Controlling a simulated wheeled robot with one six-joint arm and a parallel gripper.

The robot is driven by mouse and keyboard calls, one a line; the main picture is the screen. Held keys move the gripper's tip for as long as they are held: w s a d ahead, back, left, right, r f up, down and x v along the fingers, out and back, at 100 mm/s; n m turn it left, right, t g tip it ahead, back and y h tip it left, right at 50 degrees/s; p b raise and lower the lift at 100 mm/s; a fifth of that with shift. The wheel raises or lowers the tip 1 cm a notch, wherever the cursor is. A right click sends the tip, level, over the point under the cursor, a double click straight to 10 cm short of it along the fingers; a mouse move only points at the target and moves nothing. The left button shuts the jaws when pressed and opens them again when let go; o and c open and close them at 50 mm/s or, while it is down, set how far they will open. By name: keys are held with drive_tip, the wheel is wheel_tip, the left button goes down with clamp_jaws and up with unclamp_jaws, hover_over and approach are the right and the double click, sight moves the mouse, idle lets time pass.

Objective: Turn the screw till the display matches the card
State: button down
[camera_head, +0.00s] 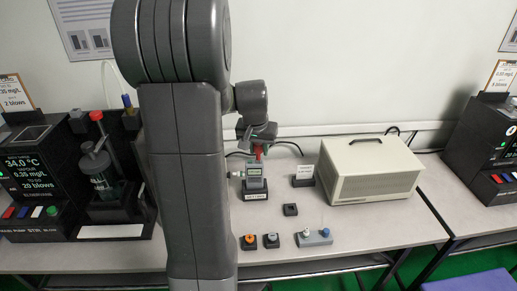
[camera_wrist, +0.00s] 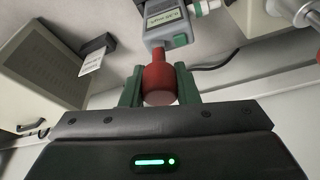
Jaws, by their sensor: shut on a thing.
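My gripper (camera_head: 258,143) points down over a small grey handheld tester (camera_head: 254,172) behind my arm link. In the wrist view its green fingers (camera_wrist: 158,78) are shut on the sides of a red round knob (camera_wrist: 159,84). The red knob joins the grey tester body (camera_wrist: 167,26), whose small display (camera_wrist: 164,17) is partly seen and too small to read. The red part also shows in the head view (camera_head: 258,153). A white card (camera_head: 304,171) stands in a black holder to the right; it also shows in the wrist view (camera_wrist: 92,61), its text unreadable.
A beige case (camera_head: 369,170) stands right of the card. In front lie an orange-topped knob (camera_head: 249,241), a grey-topped one (camera_head: 271,240), a small black block (camera_head: 290,210) and a grey block with a blue knob (camera_head: 314,237). Dark instruments stand left (camera_head: 40,180) and right (camera_head: 485,150).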

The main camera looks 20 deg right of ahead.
idle(0.4)
drive_tip(key=m+b, duration=0.1)
drive_tip(key=m, duration=0.2)
drive_tip(key=shift+f+g+h, duration=0.1)
drive_tip(key=shift+g+h, duration=0.2)
drive_tip(key=c, duration=1)
unclamp_jaws()
drive_tip(key=shift+c, duration=0.2)
drive_tip(key=shift+r, duration=0.2)
drive_tip(key=shift+r+p, duration=2.6)
drive_tip(key=shift+r, duration=0.85)
drive_tip(key=shift+f, duration=0.1)
